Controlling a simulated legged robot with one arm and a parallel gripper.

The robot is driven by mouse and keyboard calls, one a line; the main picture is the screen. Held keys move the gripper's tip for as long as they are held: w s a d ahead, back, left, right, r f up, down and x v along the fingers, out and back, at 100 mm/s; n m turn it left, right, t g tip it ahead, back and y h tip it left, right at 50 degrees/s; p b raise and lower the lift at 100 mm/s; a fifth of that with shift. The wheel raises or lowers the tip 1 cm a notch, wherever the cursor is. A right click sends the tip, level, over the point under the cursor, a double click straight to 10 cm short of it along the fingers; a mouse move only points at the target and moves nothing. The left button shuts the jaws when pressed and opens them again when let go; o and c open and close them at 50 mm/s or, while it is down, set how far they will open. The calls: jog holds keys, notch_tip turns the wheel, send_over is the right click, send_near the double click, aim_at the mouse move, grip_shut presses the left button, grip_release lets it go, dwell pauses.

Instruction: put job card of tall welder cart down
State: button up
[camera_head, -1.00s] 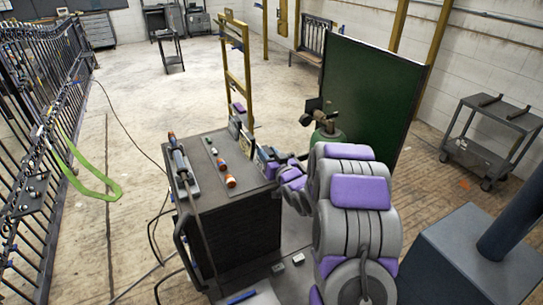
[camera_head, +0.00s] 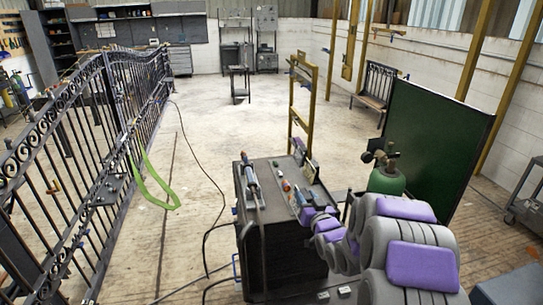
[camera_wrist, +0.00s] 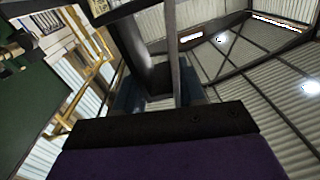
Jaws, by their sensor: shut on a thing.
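The tall welder cart (camera_head: 300,245) is dark and stands at lower middle in the head view. Tools and small bottles lie on its top. My gripper (camera_head: 309,213) is at the right side of the cart top, at the end of my purple and grey arm. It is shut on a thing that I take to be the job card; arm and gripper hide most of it. Small upright pieces stand at the cart's back right edge, just beyond the gripper. In the wrist view a dark thing (camera_wrist: 143,65) rises beyond my purple and black wrist; I cannot tell its outline.
A green gas cylinder (camera_head: 388,182) and a dark green screen (camera_head: 432,140) stand right of the cart. A black iron gate (camera_head: 90,165) with a green strap (camera_head: 155,185) runs along the left. A cable crosses the floor (camera_head: 215,120), which is open beyond the cart.

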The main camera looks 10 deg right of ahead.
jog(key=s+a+r+n+y, duration=0.2)
jog(key=s+a+r+y, duration=0.2)
jog(key=a, duration=0.7)
notch_tip(320, 180, up, 3)
jog(key=shift+s+r+n+g, duration=0.2)
jog(key=shift+s+n+g, duration=0.15)
jog(key=shift+s, duration=0.9)
